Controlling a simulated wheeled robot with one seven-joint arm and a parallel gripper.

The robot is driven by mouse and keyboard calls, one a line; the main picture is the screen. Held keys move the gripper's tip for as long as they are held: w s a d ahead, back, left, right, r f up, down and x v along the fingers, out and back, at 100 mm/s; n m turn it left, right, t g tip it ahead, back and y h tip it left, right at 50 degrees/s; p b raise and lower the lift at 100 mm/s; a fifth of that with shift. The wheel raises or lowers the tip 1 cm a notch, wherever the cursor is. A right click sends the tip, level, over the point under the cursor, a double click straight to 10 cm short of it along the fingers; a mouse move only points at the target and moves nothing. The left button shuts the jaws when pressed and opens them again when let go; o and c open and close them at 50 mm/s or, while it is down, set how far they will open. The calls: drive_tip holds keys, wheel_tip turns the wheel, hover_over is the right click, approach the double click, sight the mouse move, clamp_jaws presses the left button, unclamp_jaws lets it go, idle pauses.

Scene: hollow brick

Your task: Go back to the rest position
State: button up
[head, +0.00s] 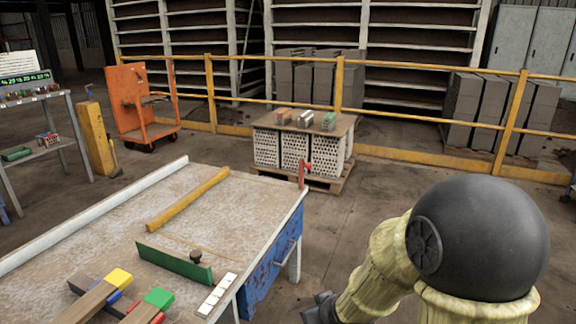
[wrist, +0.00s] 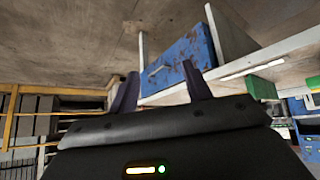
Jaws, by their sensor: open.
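My gripper (wrist: 160,90) shows in the wrist view with its two dark fingers apart and nothing between them. In the head view only a dark part of it (head: 322,309) shows at the bottom edge, right of the table, below my bent arm. The worktable (head: 95,232) stands to the left of my arm, and its blue side panel (head: 268,272) faces my gripper. In the wrist view the blue panel (wrist: 180,62) appears beyond the fingers, apart from them.
On the table lie a yellow bar (head: 188,199), a green-sided float (head: 174,263) and several colour-ended tools (head: 95,297). A pallet of hollow bricks (head: 297,150) stands beyond, before a yellow railing (head: 430,120). An orange cart (head: 128,105) stands at back left.

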drive_tip(key=s+d+r+m+g+h, duration=0.25)
drive_tip(key=s+d+m+g, duration=0.2)
drive_tip(key=s+d, duration=0.5)
drive_tip(key=w+r+p+v, duration=0.1)
drive_tip(key=w+p+v, duration=0.2)
drive_tip(key=p+v, duration=1.5)
drive_tip(key=w+r+p+v, duration=0.1)
drive_tip(key=w+p+v, duration=0.3)
drive_tip(key=p+v, duration=1.4)
drive_tip(key=shift+w+p, duration=0.15)
drive_tip(key=shift+p, duration=0.35)
drive_tip(key=shift+d+y, duration=0.1)
drive_tip(key=shift+y, duration=0.15)
